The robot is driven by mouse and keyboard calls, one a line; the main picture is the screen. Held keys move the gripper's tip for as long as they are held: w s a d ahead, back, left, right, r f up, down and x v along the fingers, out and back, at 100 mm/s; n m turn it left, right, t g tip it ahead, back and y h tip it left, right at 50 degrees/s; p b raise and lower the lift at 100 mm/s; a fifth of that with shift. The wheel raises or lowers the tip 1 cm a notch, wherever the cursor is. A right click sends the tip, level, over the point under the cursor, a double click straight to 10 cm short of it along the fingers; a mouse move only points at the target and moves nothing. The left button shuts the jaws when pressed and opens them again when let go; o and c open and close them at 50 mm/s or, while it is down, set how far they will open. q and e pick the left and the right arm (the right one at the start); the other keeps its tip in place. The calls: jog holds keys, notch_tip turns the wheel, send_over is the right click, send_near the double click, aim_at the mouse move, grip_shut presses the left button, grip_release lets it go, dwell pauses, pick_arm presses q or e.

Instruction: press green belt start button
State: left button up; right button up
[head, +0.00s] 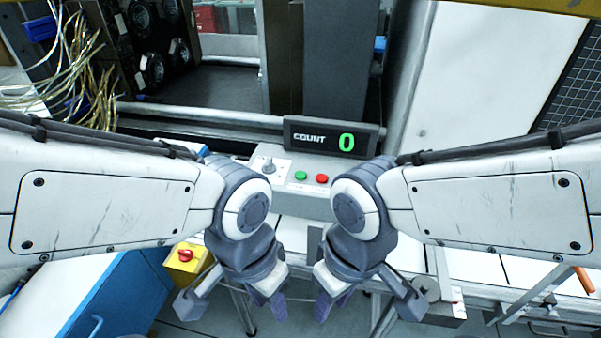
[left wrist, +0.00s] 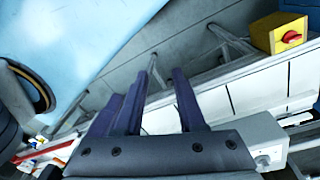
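The green button (head: 300,175) sits on the top of a grey control box (head: 304,203), just left of a red button (head: 322,178). A counter display (head: 335,137) behind them reads COUNT 0. My left gripper (head: 232,303) is open and empty, below and left of the box in the head view, pointing down. Its fingers also show in the left wrist view (left wrist: 158,95), with nothing between them. My right gripper (head: 367,305) is open and empty, below and right of the box. Neither gripper touches the buttons. The green button is not identifiable in the left wrist view.
A selector switch on a white plate (head: 269,166) sits left of the green button. A yellow box with a red knob (head: 187,262) stands at lower left, near a blue cabinet (head: 120,295). Loose wires (head: 75,75) hang at upper left.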

pick_arm(q)
grip_shut()
dwell(1.7)
